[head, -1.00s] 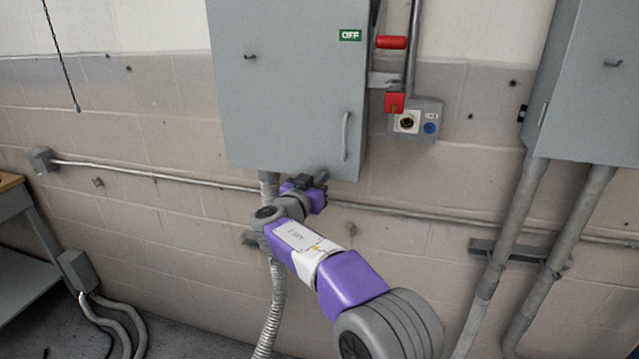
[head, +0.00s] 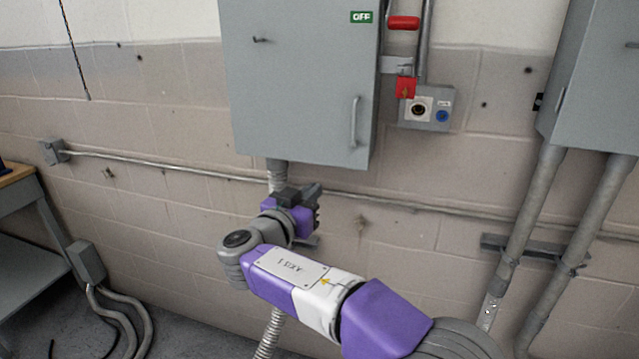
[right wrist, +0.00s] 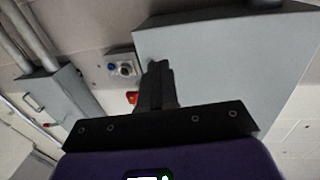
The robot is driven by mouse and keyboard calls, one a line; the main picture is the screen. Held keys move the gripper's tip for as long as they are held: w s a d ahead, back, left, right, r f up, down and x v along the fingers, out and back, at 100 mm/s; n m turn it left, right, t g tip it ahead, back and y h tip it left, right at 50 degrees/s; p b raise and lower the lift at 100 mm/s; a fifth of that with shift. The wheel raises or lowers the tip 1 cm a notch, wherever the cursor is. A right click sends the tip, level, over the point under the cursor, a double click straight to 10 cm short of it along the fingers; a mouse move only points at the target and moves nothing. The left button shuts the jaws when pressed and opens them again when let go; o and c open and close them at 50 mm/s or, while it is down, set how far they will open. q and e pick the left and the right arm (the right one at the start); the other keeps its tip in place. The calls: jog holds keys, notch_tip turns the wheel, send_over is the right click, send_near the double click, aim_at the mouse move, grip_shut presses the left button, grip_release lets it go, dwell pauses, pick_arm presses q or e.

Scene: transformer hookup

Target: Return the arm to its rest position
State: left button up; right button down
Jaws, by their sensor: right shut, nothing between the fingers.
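My right arm, purple, white and grey, reaches up from the lower right in the head view. Its gripper (head: 312,190) is in front of the wall, just below the lower edge of the grey cabinet (head: 298,85). The gripper is shut and empty. In the right wrist view the dark closed fingers (right wrist: 157,85) stand in front of the cabinet (right wrist: 215,60), which looks upside down there. I cannot tell any contact with the cabinet. My left gripper is not in view.
A second cabinet (head: 600,80) with conduits stands at right. A table (head: 17,178) is at left. A horizontal conduit (head: 400,205) crosses the wall.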

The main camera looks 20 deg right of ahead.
jog(key=s+a+f+n+g+y+p, duration=0.15)
jog(key=f+n+g+y, duration=0.25)
jog(key=f, duration=1.2)
jog(key=s+a+f+n+g+y+p, duration=0.1)
jog(key=s+f+n+g+y+p, duration=0.25)
jog(key=f, duration=1.25)
jog(key=s+a+f+g+y+p, duration=0.2)
jog(key=s+f+y, duration=0.3)
jog(key=s+f, duration=0.5)
jog(key=s+a+f+g+y+p, duration=0.2)
jog(key=s+a+f+y, duration=0.1)
jog(key=s+f, duration=0.6)
jog(key=s+m+y, duration=0.1)
jog(key=s, duration=0.3)
jog(key=shift+s+a+f+g+y, duration=0.15)
jog(key=shift+s+f+g+y, duration=0.2)
jog(key=shift+f, duration=0.05)
